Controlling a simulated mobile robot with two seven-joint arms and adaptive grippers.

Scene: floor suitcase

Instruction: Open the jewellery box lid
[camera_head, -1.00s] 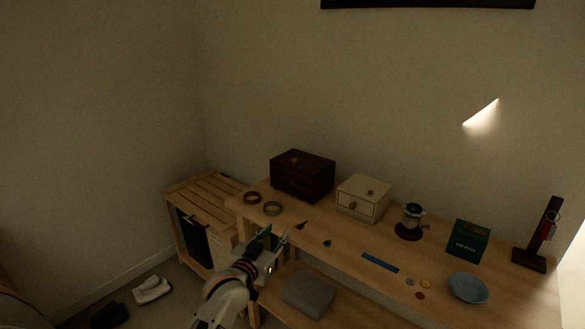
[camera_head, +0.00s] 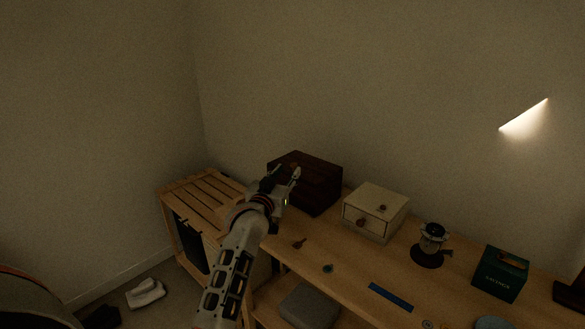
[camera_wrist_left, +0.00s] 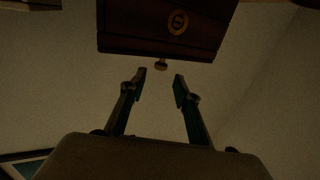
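A dark brown wooden box (camera_head: 318,182), likely the jewellery box, stands at the back left of the desk with its lid down. In the left wrist view this box (camera_wrist_left: 150,28) fills the top, seen upside down, with a round emblem on its front and a small knob (camera_wrist_left: 161,64) on its lid. My left gripper (camera_head: 285,173) is in front of the box and covers part of it. In the left wrist view the left gripper (camera_wrist_left: 160,83) is open and empty, its fingertips apart and pointing towards the knob without touching it. My right gripper is not in view.
A cream box (camera_head: 376,209) with knobs stands right of the dark box. Further right are a grinder-like device (camera_head: 431,243) and a green box (camera_head: 500,272). A blue strip (camera_head: 390,297) lies in front. A slatted wooden cabinet (camera_head: 205,190) stands left of the desk.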

